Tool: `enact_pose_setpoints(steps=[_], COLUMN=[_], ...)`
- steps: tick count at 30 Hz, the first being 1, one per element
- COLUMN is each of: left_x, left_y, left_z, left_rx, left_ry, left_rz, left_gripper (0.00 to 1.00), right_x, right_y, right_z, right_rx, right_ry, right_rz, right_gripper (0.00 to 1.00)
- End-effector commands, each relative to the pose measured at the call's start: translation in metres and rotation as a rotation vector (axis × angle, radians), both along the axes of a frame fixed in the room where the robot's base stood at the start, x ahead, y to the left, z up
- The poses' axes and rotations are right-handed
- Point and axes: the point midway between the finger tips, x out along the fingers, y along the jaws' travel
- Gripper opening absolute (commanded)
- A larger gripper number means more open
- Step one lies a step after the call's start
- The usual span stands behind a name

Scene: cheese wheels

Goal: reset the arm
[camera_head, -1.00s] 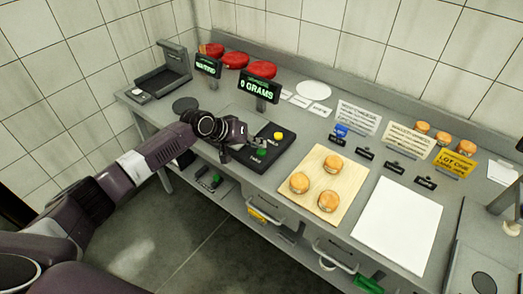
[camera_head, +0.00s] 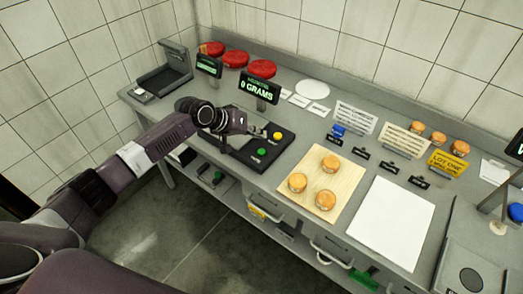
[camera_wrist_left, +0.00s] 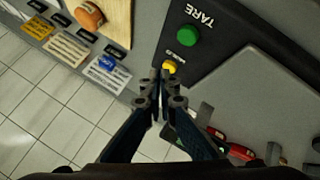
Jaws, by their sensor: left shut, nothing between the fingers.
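My left arm comes in from the left in the head view. The yellow button (camera_wrist_left: 169,67) shows just beyond the tips, and the green TARE button (camera_wrist_left: 187,36) lies farther up. Both the yellow button (camera_head: 278,135) and green button (camera_head: 262,151) are uncovered in the head view. My right gripper is not in view.
The scale's display (camera_head: 259,88) reads 0 GRAMS. Red wheels (camera_head: 262,69) and a grey tray device (camera_head: 164,78) stand at the back left.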

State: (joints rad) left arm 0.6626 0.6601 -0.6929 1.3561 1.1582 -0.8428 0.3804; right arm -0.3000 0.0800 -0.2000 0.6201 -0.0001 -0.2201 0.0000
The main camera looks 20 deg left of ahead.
Motion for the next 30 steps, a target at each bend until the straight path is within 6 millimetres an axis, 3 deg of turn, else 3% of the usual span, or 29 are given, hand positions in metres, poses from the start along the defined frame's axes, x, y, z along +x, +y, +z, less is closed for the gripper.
enact_pose_setpoints(steps=[13,17,20,24,27,30], left_x=[0.000,-0.012,-0.044,-0.115,-0.163,-0.209], left_y=[0.000,-0.013,-0.041,-0.088,-0.108,-0.116], left_z=[0.000,-0.010,-0.031,-0.065,-0.079,-0.086], left_rx=[0.000,0.011,0.039,0.111,0.166,0.223], left_ry=[0.000,0.008,0.025,0.037,0.034,0.036], left_rz=[0.000,-0.032,-0.106,-0.247,-0.315,-0.352], left_gripper=[0.00,0.00,0.00,0.00,0.00,0.00], right_x=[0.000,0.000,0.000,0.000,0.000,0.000], right_y=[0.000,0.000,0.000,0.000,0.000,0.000], right_z=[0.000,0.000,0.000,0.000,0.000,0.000], right_rx=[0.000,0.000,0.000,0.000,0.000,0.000], right_ry=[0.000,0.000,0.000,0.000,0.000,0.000], right_rz=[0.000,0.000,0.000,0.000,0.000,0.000], right_gripper=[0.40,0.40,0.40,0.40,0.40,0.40])
